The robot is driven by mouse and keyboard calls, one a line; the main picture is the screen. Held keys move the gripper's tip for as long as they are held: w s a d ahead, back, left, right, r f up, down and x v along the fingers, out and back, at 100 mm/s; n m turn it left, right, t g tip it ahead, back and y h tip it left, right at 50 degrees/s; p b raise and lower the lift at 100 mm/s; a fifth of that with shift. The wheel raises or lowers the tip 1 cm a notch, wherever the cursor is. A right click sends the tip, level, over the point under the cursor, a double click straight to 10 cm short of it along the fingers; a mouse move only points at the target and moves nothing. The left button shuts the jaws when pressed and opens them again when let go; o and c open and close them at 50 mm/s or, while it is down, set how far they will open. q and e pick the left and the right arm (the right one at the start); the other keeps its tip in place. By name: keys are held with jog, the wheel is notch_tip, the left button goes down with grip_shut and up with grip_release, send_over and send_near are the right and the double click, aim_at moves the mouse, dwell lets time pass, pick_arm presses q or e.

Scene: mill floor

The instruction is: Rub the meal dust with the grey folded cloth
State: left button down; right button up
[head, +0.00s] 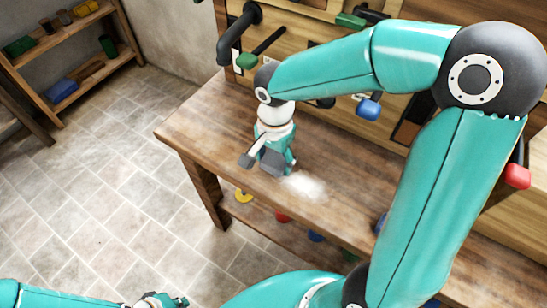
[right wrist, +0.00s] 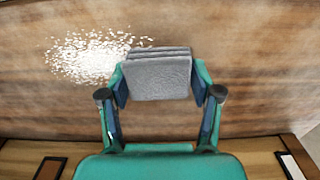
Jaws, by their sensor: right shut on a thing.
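The meal dust (head: 303,186) is a white patch on the wooden table (head: 345,205), near its front edge. In the right wrist view the dust (right wrist: 88,56) is a speckled patch just left of the cloth. My right gripper (head: 267,164) is low over the table beside the dust. In its wrist view it is shut on the grey folded cloth (right wrist: 158,78), whose layers show at the far edge. The cloth's corner meets the dust's edge in that view; I cannot tell whether it touches the tabletop. My left gripper (head: 163,300) is at the bottom edge, partly cut off.
A shelf (head: 95,75) with small items is at the upper left. Coloured items lie below the tabletop. The tiled floor (head: 110,185) at left is clear.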

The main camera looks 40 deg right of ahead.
aim_at(328, 199)
jog(key=shift+f+b, duration=0.95)
jog(key=shift+f, duration=0.05)
jog(key=shift+s, duration=0.1)
dwell(0.3)
